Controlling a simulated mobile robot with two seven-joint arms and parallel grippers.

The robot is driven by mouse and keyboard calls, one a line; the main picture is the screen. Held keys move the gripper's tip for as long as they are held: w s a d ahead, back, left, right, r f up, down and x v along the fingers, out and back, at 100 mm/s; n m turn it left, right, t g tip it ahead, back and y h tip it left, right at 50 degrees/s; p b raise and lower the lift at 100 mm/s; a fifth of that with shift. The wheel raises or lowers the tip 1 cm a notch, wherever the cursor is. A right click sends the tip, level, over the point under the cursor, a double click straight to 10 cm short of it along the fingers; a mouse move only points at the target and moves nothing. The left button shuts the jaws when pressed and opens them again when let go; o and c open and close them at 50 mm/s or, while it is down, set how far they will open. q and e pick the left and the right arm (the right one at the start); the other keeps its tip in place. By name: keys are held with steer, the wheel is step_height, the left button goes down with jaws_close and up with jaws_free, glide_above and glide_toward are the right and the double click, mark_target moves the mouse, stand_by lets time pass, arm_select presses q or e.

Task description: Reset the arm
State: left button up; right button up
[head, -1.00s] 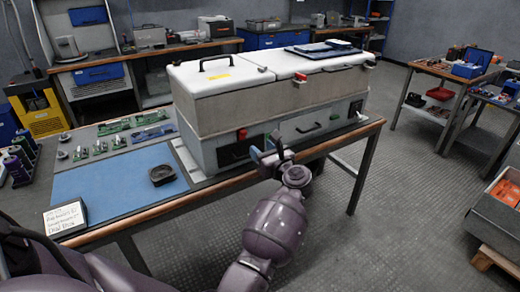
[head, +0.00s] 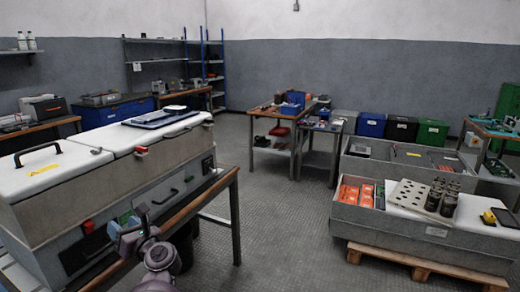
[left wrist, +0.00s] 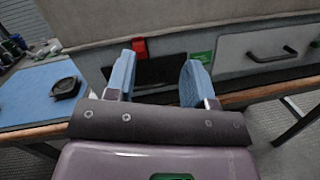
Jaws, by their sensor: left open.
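My left gripper (head: 128,234) is at the lower left of the head view, in front of the large grey cabinet with white lids (head: 112,185). In the left wrist view, its two blue fingers are spread apart with nothing between them (left wrist: 158,78). Beyond the fingers are the cabinet's front (left wrist: 235,55), a dark panel (left wrist: 155,70) and a red latch (left wrist: 139,48). I cannot tell from these views whether the fingertips touch the cabinet. My right gripper is in neither view.
The cabinet stands on a wood-edged workbench (head: 222,184); a blue mat (left wrist: 35,92) and black dish (left wrist: 66,88) show in the left wrist view. A grey crate (head: 420,232) on a pallet stands at right. Open floor (head: 275,225) lies between.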

arm_select(q)
steer(key=d+r+m+t+h+p, duration=0.1)
steer(key=d+r+m+t+h, duration=0.45)
steer(key=m, duration=0.75)
steer(key=d+r+m+t+h, duration=0.3)
steer(key=d+m+t+h, duration=0.4)
steer(key=m, duration=0.7)
steer(key=s+f+m+g+h+p, duration=0.4)
steer(key=s+f+m+g+h, duration=0.2)
steer(key=s+f+m, duration=1.05)
steer(key=s+a+f+m+g+y+p, duration=0.1)
steer(key=s+f, duration=0.3)
steer(key=s, duration=0.8)
steer(key=s+a+f+m+g+p, duration=0.1)
steer(key=s+f+g, duration=0.3)
steer(key=s, duration=0.9)
steer(key=shift+a+f+y, duration=0.2)
steer(key=shift+f+y, duration=0.15)
steer(key=shift+f, duration=0.2)
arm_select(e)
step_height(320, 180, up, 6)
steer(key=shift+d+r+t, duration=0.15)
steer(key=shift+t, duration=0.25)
arm_select(q)
steer(key=shift+g, duration=0.25)
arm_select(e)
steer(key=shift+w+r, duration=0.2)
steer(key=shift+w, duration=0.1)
